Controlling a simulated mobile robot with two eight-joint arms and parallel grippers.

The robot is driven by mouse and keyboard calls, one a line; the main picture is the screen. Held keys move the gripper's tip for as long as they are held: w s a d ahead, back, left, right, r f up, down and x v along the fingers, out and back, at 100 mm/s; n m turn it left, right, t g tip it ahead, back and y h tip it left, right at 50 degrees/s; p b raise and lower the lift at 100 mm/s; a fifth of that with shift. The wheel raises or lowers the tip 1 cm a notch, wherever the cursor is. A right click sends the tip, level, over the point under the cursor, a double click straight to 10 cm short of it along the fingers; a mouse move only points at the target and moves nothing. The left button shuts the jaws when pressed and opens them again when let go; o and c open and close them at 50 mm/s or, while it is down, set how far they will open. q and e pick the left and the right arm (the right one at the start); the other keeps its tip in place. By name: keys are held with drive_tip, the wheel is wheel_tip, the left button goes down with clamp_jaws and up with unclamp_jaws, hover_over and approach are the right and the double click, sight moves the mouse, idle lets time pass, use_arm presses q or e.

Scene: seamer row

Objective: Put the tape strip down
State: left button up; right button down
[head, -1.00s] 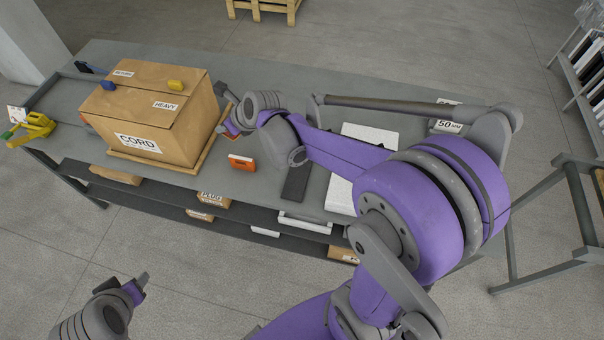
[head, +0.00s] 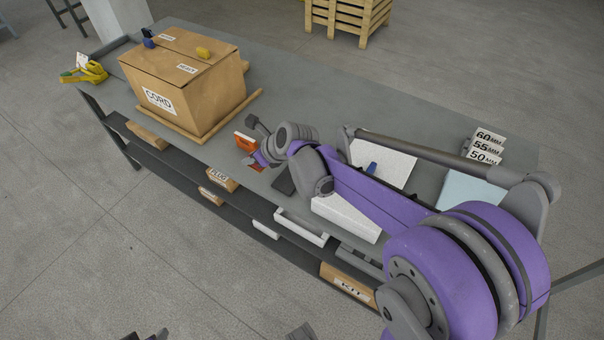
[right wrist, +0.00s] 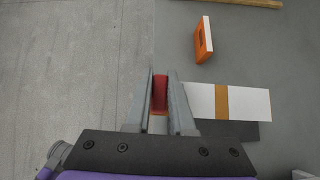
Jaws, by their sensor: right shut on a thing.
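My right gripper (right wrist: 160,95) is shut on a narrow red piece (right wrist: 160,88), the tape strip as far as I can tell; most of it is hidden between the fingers. In the head view the right gripper (head: 258,161) is low over the front edge of the bench, beside an orange block (head: 245,146). In the wrist view a white card with a tan band (right wrist: 245,103) shows just right of the fingers, overlapping a dark pad (right wrist: 235,131). I cannot tell whether the strip touches the bench. Only dark tips of my left gripper (head: 147,336) show at the bottom edge.
A CORD carton (head: 190,85) stands on the bench at left, with a blue and a yellow item on top. A yellow tool (head: 88,72) is at the far left end. White boards (head: 383,163) and number signs (head: 485,147) are at right. The back middle is clear.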

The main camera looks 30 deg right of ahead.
drive_tip(key=n+b, duration=0.1)
drive_tip(key=b, duration=0.1)
hover_over(283, 182)
drive_tip(key=shift+y, duration=0.4)
wheel_tip(283, 182, down, 6)
drive_tip(key=shift+w+r, duration=0.1)
drive_tip(key=shift+r, duration=0.05)
use_arm(q)
drive_tip(key=shift+a+f+b, duration=0.1)
drive_tip(key=shift+f+b, duration=0.45)
drive_tip(key=shift+f, duration=1.65)
use_arm(e)
drive_tip(key=shift+f, duration=2)
use_arm(q)
drive_tip(key=shift+f, duration=0.1)
use_arm(e)
drive_tip(key=shift+f, duration=0.2)
use_arm(q)
drive_tip(key=shift+f, duration=0.1)
use_arm(e)
drive_tip(key=c, duration=0.8)
unclamp_jaws()
drive_tip(key=shift+r, duration=0.1)
